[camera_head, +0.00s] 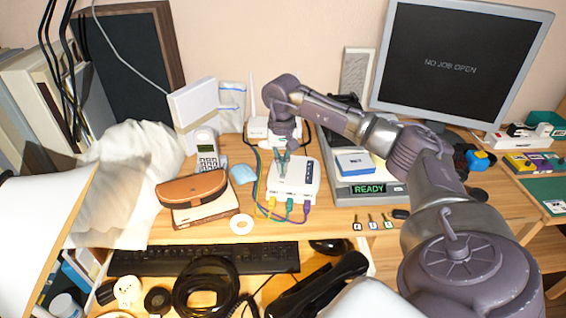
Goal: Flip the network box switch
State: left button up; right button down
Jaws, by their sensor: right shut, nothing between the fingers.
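The network box (301,176) is a small white box on the wooden desk, near the middle of the head view. Several coloured cables plug into its front edge. My right arm reaches in from the lower right and bends down over the box. My right gripper (283,165) points down at the box's top, towards its left side, with its fingers shut and empty. I cannot tell whether the fingertips touch the box. My left gripper is not in view.
A scale-like device (370,190) reading READY stands right of the box, below a monitor (455,65). A white router (258,128) is behind. A keyboard (205,259) lies in front, lower down.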

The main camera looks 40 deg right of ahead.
aim_at(282, 177)
jog(key=shift+f+b, duration=0.65)
jog(key=shift+f, duration=0.45)
dwell(0.7)
jog(key=shift+s+f, duration=0.1)
jog(key=shift+f, duration=0.1)
jog(key=shift+r, duration=0.15)
jog(key=shift+r+p, duration=0.8)
jog(key=shift+r, duration=0.15)
jog(key=shift+r+p, duration=1.8)
jog(key=shift+r, duration=0.7)
jog(key=shift+f, duration=0.1)
